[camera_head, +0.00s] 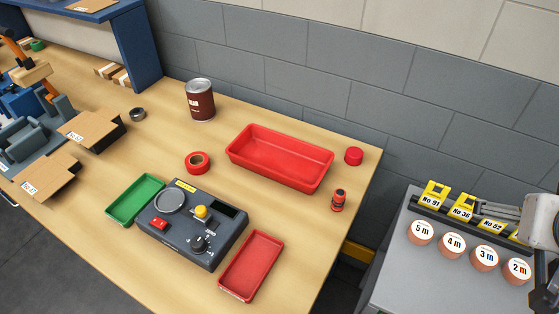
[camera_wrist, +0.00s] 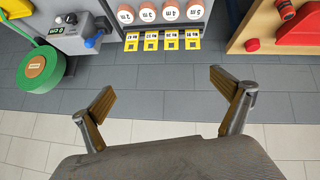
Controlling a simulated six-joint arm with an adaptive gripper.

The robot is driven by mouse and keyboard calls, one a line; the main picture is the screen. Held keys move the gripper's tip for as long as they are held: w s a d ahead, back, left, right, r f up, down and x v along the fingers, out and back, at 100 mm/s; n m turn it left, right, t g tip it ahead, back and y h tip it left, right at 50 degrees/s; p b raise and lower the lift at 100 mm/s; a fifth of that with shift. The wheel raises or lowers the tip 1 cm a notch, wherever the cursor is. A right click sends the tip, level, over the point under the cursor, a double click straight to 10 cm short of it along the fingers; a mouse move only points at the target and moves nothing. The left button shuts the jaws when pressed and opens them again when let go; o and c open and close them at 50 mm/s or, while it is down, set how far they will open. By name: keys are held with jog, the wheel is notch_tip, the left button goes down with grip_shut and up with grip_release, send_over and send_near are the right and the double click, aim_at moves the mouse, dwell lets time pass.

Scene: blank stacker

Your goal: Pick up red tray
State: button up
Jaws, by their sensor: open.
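A large red tray (camera_head: 280,158) lies empty on the wooden table in the head view, toward its back edge. A smaller, shallow red tray (camera_head: 251,266) lies near the front edge, just right of the control box. I cannot tell from the views which one the task names. In the wrist view, part of a red tray (camera_wrist: 302,26) shows in the top right corner, cut off by the frame. My gripper (camera_wrist: 163,84) is open and empty over the floor, its two fingers spread wide and well away from both trays. In the head view, only part of my arm shows at the right edge.
Beside the large tray are a red cap (camera_head: 354,156), a red-black bottle (camera_head: 338,200), a red tape roll (camera_head: 198,162) and a can (camera_head: 200,100). The control box (camera_head: 192,224) and a green tray (camera_head: 135,200) stand in front. A grey bench (camera_head: 408,270) holds several labelled rolls.

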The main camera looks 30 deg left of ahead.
jog(key=w+a+r+n+t+y, duration=0.15)
jog(key=w+a, duration=0.25)
jog(key=w, duration=0.4)
jog(key=w+a+r+n+t, duration=0.2)
jog(key=w+a, duration=0.1)
jog(key=w, duration=0.5)
jog(key=w+a+f+n+y, duration=0.2)
jog(key=w+a+y, duration=0.1)
jog(key=w+a, duration=0.3)
jog(key=w+a+f+n+y, duration=0.1)
jog(key=w+a+n+y, duration=0.2)
jog(key=a, duration=0.5)
jog(key=n+g+y, duration=0.6)
jog(key=n+g, duration=0.2)
jog(key=g, duration=0.4)
send_over(294, 169)
jog(key=d, duration=0.2)
notch_tip(294, 169, down, 22)
jog(key=shift+d+r, duration=0.1)
jog(key=shift+r, duration=0.1)
jog(key=shift+x, duration=1.3)
